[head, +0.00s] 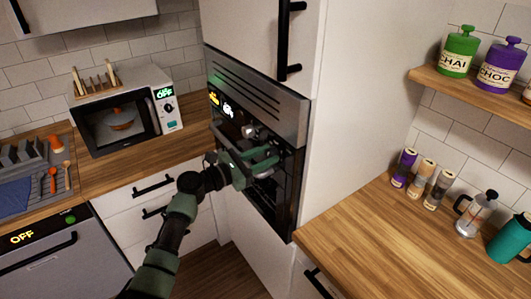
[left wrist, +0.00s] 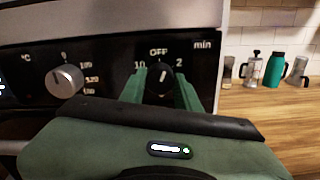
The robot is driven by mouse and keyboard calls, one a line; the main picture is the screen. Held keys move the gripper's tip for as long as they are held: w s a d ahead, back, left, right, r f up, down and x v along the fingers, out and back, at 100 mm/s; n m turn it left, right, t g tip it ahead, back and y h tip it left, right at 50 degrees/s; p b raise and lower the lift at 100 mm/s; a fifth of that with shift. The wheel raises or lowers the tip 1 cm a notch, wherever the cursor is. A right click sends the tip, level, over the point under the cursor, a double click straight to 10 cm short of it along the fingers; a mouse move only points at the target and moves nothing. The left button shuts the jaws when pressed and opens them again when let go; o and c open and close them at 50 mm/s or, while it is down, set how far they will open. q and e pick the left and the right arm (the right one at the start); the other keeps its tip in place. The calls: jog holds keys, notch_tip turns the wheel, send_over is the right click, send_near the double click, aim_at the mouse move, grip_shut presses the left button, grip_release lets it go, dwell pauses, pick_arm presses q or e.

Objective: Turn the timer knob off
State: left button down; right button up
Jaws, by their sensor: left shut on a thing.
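The timer knob (left wrist: 161,84) is dark with a white pointer mark, on the oven's black panel under the labels OFF, 10, 2 and min. Its pointer looks to point roughly up toward OFF; the exact angle is hard to tell. My left gripper (left wrist: 161,92) has its green fingers on both sides of the knob, shut on it. In the head view my left gripper (head: 262,160) is at the front of the built-in oven (head: 262,100) and hides the timer knob. My right gripper is not in view.
A silver temperature knob (left wrist: 65,80) sits left of the timer knob. A dark oven handle (head: 232,155) is close to my gripper. A microwave (head: 125,105) stands on the left counter. The right wooden counter (head: 370,240) has free room in front of several jars.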

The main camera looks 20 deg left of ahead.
pick_arm(q)
jog(key=n, duration=0.4)
jog(key=shift+f+n, duration=0.15)
jog(key=shift+n, duration=0.25)
dwell(0.4)
jog(key=c, duration=1)
grip_release()
jog(key=shift+s+a, duration=0.1)
